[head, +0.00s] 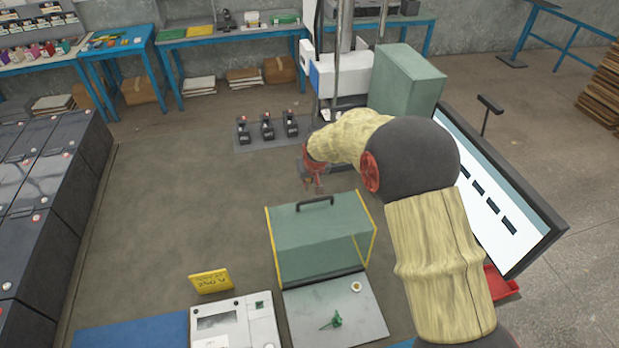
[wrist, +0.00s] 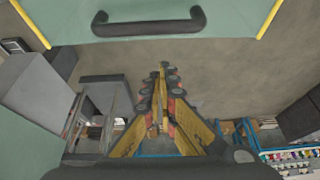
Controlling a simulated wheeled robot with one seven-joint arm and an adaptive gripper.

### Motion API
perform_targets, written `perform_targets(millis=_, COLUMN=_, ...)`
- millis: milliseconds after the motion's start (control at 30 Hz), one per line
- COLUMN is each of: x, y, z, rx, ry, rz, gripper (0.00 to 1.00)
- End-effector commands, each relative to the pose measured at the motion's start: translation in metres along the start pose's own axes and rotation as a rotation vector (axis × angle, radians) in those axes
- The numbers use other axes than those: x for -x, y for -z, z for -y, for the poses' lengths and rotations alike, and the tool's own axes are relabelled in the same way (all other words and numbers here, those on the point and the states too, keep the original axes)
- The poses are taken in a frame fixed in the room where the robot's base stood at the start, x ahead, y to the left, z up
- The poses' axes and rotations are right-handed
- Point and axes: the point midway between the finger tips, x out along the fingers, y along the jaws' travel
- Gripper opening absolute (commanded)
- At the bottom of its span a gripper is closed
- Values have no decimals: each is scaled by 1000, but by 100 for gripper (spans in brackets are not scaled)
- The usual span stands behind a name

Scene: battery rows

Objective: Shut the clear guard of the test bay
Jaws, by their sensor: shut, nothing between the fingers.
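The clear guard (head: 318,243) is a see-through greenish box shape with yellow edges and a black handle (head: 314,202) along its upper edge. It stands up at the back of the test bay's grey plate (head: 360,318), with a dark bar along its foot. The plate lies uncovered in front, with a small green part (head: 334,321) and a pale round piece on it. My gripper (head: 317,190) is shut and empty, behind the handle and apart from it. In the wrist view, the shut fingers (wrist: 163,68) point toward the handle (wrist: 149,21) and the guard panel (wrist: 210,14).
A yellow sign (head: 211,281) and a white device (head: 235,324) stand left of the bay. A large screen (head: 500,200) is at the right, beside my arm. Several small black clamps (head: 267,127) sit behind my gripper. The mat left of the guard is clear.

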Motion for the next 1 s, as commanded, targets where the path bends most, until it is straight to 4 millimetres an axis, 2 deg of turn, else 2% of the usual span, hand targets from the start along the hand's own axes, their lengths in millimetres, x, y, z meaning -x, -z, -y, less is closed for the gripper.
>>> perform_targets(millis=233, x=-35, y=0, z=0, rx=0, ry=0, rz=1, gripper=0)
perform_targets(millis=600, x=-11, y=-28, z=0, rx=0, ry=0, rz=1, gripper=0)
perform_targets(millis=1000, x=-8, y=-31, z=0, rx=0, ry=0, rz=0, gripper=0)
